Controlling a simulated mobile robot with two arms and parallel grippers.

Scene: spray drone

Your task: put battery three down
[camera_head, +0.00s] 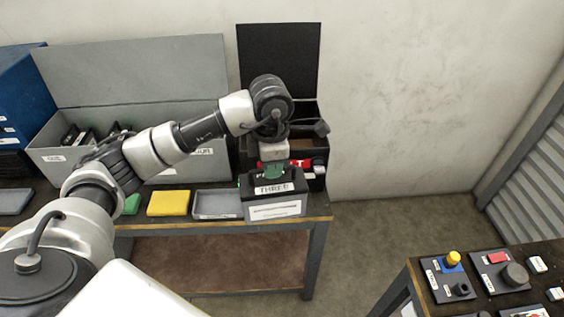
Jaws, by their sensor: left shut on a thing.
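Battery three (275,206) is a dark block with a white THREE label and a pale label on its front face. My left gripper (272,172) is above it, shut on its top. The battery is at the right end of the workbench (318,211), in front of a black box with a raised lid. I cannot tell whether its base touches the bench. My right gripper is not in view.
A grey tray (217,204) is just left of the battery, then a yellow pad (168,203). A large grey open box (130,70) stands behind. A second table (410,272) with buttons and switches is at lower right. Floor lies between.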

